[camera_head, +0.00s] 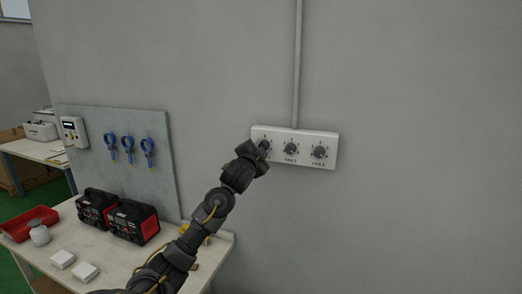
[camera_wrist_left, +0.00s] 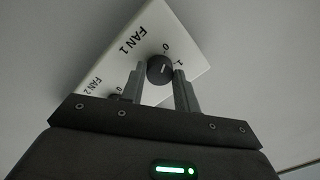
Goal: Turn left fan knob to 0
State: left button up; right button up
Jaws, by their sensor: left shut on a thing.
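The white fan panel (camera_head: 332,136) is fixed to the grey wall and carries three dark knobs in a row. My left gripper (camera_head: 262,150) is at the left fan knob, which it largely hides in the head view. In the left wrist view the round black knob (camera_wrist_left: 160,69) sits under the label FAN 1, between the two fingers of my left gripper (camera_wrist_left: 159,82), which is shut on it. The white mark on the knob shows, but I cannot tell which number it points to. The middle knob (camera_head: 291,148) is labelled FAN 2. My right gripper is not in view.
The right knob (camera_head: 319,152) is on the same panel. A grey conduit (camera_head: 297,65) runs up the wall from it. Below left, a table (camera_head: 112,262) holds two black-and-red machines (camera_head: 132,221) and a red tray (camera_head: 30,223). A tool board (camera_head: 90,140) stands behind.

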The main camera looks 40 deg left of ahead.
pick_arm(q)
jog(key=o, duration=1)
jog(key=b+v, duration=0.2)
jog(key=v, duration=0.8)
jog(key=shift+s+d+b, duration=0.2)
jog(key=shift+s+b, duration=0.15)
jog(key=shift+s, duration=0.05)
jog(key=shift+f, duration=0.1)
